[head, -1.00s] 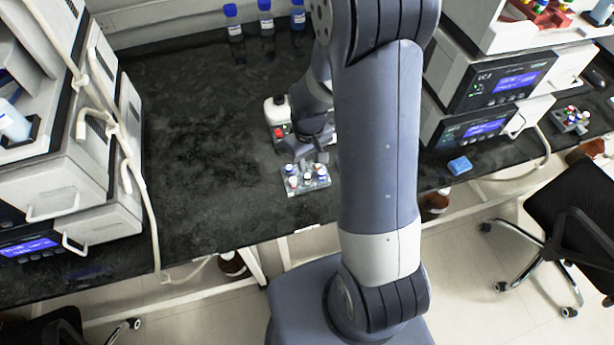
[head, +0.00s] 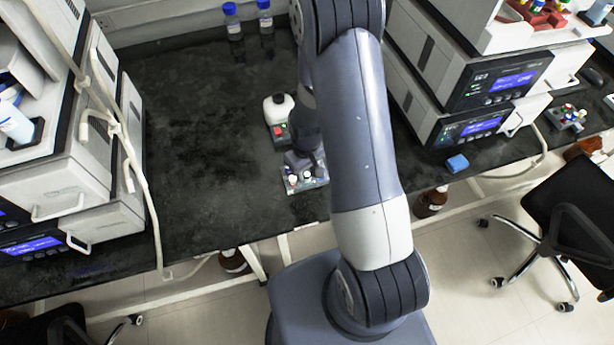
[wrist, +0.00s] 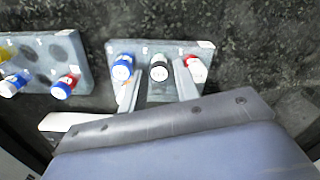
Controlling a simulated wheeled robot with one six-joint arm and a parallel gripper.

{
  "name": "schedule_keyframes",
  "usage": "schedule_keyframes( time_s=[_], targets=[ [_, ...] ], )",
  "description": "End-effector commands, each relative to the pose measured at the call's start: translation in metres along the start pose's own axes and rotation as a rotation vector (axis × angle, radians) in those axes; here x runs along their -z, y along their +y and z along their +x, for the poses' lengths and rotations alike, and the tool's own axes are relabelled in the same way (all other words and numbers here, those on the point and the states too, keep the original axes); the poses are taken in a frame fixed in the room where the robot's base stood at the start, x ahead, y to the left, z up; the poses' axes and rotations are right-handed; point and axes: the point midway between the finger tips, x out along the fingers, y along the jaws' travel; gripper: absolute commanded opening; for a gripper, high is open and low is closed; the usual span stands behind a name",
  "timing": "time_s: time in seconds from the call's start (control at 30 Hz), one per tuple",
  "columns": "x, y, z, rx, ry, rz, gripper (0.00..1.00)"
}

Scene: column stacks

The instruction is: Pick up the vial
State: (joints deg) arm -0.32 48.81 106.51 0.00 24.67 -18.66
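The task does not say which vial is meant. My gripper (wrist: 157,78) is open. Its two fingers point at the rack, with the black-banded vial showing between their tips; I see no contact. In the head view my gripper (head: 299,160) is over the back of a small rack (head: 292,188), hiding part of it.
A second rack (wrist: 42,58) with blue, red and yellow vials lies left in the wrist view. A white device with a red button (head: 279,118) stands just behind my gripper. Blue-capped bottles (head: 232,22) stand at the back. The dark bench to the left is clear.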

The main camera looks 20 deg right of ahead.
Motion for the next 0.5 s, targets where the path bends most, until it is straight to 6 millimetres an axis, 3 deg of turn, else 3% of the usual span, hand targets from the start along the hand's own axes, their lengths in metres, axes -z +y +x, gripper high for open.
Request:
schedule_keyframes(
  time_s=[0.17, 0.5],
  targets=[
    [0.0001, 0.0001, -0.0001, 0.0, 0.0, 0.0, 0.29],
    [-0.0001, 0.0, -0.0003, 0.0, 0.0, 0.0, 0.01]
  ],
)
